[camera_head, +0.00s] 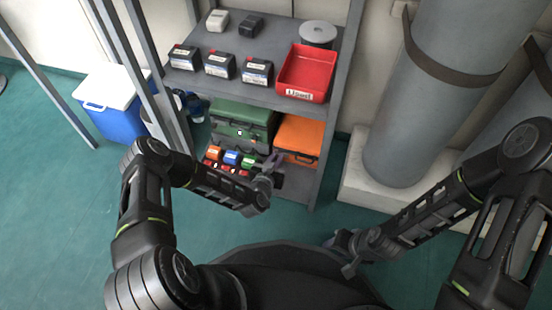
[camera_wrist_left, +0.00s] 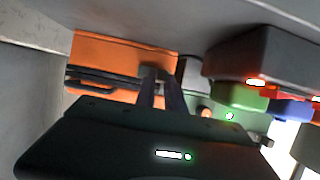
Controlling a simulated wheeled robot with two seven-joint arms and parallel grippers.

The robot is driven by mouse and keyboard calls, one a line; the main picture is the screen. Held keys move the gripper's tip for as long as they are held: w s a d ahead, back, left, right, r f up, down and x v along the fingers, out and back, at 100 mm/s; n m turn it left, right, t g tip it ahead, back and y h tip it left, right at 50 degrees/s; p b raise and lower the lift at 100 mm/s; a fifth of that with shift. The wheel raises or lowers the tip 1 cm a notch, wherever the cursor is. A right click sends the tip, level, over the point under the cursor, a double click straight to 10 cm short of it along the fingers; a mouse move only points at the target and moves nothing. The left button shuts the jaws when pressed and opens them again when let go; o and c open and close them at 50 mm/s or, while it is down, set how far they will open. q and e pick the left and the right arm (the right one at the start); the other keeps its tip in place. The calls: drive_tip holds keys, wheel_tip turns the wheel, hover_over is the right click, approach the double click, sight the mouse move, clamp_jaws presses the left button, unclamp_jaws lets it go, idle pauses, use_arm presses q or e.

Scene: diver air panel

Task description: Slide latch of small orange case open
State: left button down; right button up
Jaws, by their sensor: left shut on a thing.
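The small orange case (camera_head: 300,135) stands on the lower shelf, right of a green case. It also shows in the left wrist view (camera_wrist_left: 110,52), where a dark handle (camera_wrist_left: 92,84) runs along its front. My left gripper (camera_head: 272,163) is at the left part of the case's front. In the left wrist view its fingers (camera_wrist_left: 160,76) are close together at the case front, shut on the latch, which they mostly hide. I cannot tell how far the latch has slid. My right gripper (camera_head: 345,253) is low, away from the shelf; its finger opening is unclear.
The green case (camera_head: 243,117) stands left of the orange one. Small coloured boxes (camera_head: 231,157) sit in front of it. The upper shelf holds a red tray (camera_head: 307,72) and dark boxes.

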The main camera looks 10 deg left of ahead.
use_arm(q)
drive_tip(key=shift+s+d, duration=0.1)
drive_tip(key=shift+d, duration=1)
drive_tip(key=c, duration=1.4)
unclamp_jaws()
drive_tip(key=p+v, duration=0.3)
drive_tip(key=v, duration=0.3)
drive_tip(key=shift+s+r+p, duration=0.25)
drive_tip(key=shift+s+p, duration=0.1)
drive_tip(key=shift+p, duration=0.05)
drive_tip(key=shift+s+r, duration=0.1)
drive_tip(key=shift+s, duration=0.4)
